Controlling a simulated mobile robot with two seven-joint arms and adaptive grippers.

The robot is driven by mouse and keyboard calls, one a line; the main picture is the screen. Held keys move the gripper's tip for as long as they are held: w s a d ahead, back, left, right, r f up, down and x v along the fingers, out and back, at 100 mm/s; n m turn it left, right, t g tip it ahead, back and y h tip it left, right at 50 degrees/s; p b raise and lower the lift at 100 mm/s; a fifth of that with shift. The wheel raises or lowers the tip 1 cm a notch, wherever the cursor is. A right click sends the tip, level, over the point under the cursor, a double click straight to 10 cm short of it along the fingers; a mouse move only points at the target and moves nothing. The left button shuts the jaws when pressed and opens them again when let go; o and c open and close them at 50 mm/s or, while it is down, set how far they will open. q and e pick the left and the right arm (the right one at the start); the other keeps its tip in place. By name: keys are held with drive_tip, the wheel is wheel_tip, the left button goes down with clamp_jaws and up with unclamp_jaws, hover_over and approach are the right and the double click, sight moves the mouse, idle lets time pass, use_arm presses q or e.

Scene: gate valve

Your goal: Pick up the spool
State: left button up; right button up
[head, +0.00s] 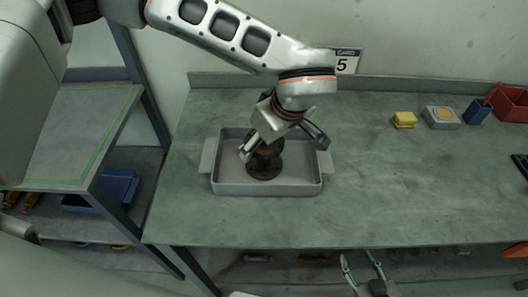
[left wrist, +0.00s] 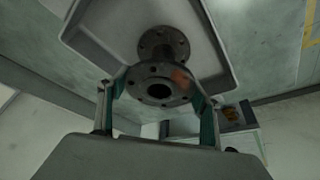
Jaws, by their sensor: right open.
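The spool (head: 265,172) is a dark metal pipe piece with a round bolted flange at each end. It stands upright in a grey tray (head: 224,187) on the bench. My left gripper (head: 284,150) is above the spool, open, and hides part of it in the head view. In the left wrist view the spool (left wrist: 160,45) lies ahead between my two spread fingers, with its near flange facing the camera and a reddish patch on the rim. I cannot tell whether either finger touches it. My right gripper (head: 361,262) is open and empty, below the bench's front edge.
On the green-grey bench (head: 400,190), a yellow block (head: 404,120), a grey box (head: 441,117), a blue container (head: 477,111) and a red bin (head: 511,103) stand at the back right. The middle right is clear. A shelf unit (head: 75,130) with a blue bin (head: 105,188) stands left.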

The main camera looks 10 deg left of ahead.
use_arm(q)
drive_tip(key=shift+r, duration=0.1)
drive_tip(key=c, duration=0.8)
drive_tip(key=shift+o, duration=0.2)
drive_tip(key=shift+w+r, duration=0.1)
